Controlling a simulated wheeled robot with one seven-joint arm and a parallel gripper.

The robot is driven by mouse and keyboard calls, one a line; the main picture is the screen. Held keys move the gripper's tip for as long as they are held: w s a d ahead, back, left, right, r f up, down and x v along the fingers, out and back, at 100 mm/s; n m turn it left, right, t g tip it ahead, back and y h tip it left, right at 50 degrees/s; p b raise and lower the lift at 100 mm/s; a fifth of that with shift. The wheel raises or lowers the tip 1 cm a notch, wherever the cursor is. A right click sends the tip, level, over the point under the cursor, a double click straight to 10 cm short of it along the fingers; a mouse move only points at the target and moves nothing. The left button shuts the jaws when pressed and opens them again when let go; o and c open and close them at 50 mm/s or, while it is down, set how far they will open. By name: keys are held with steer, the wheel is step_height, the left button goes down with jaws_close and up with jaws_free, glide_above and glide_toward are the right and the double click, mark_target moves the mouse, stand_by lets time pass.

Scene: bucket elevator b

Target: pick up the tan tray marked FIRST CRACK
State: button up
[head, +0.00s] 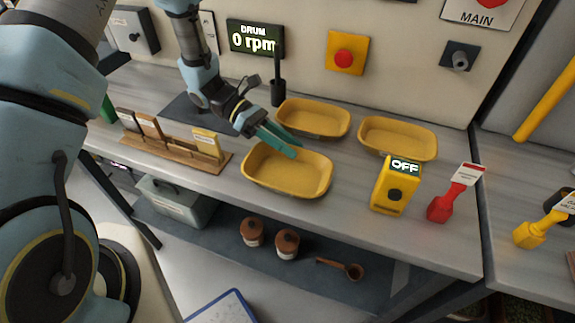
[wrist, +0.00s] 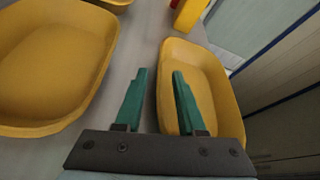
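Three yellow-tan trays stand on the counter: a front one (head: 258,184), a back left one (head: 300,131) and a back right one (head: 385,152). No FIRST CRACK marking is readable on any of them. My gripper (head: 290,146) is at the front tray's back rim. In the wrist view, my gripper (wrist: 160,74) has its two green fingers apart with nothing held. The front tray (wrist: 222,92) lies at the right, with the right finger over its inside and the left finger outside its near wall. The back left tray (wrist: 45,65) is at the left. Contact with the rim cannot be told.
A yellow box reading OFF (head: 390,190) and a red tagged tool (head: 442,205) stand right of the front tray. A wooden card rack (head: 175,153) is at its left. A dark upright holder (head: 278,90) stands behind. The counter's front edge runs close to the front tray.

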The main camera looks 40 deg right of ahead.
steer(key=shift+x, duration=0.85)
jaws_close()
stand_by(0.8)
